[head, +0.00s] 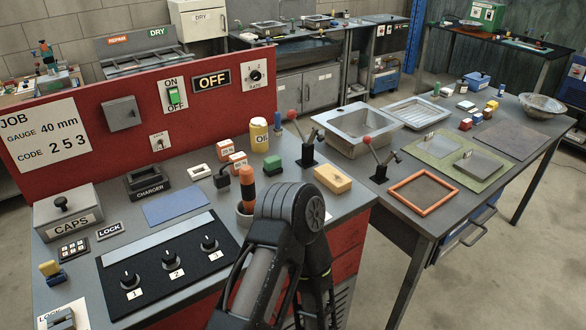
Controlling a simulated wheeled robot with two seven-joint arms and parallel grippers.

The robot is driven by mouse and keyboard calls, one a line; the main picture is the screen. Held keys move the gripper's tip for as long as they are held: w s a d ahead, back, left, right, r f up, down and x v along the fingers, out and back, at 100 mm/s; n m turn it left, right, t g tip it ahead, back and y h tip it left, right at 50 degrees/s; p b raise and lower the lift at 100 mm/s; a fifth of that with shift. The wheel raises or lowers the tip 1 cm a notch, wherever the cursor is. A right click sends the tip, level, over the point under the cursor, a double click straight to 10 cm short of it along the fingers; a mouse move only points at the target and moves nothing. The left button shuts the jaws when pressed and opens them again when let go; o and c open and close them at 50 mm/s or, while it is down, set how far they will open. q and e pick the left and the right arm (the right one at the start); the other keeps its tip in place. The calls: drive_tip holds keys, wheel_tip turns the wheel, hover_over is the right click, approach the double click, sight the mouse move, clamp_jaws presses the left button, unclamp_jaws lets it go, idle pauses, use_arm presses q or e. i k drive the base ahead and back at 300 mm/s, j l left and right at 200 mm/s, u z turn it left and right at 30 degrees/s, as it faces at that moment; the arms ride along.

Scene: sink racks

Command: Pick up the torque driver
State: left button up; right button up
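An orange and black handled tool, which looks like the torque driver (247,188), stands upright in a round holder (243,217) on the grey bench, left of my arm. One of my arms rises from the bottom middle, and its black wrist part is just right of the driver. I cannot tell which arm it is. No gripper fingers show; the arm may hide them. Whether anything touches the driver cannot be seen. My other arm is not in view.
A black panel with three knobs (168,265) and a blue mat (174,207) lie left of the driver. A red wall panel (75,95) backs the bench.

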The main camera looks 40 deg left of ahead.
sight(248, 194)
drive_tip(key=u, duration=1.6)
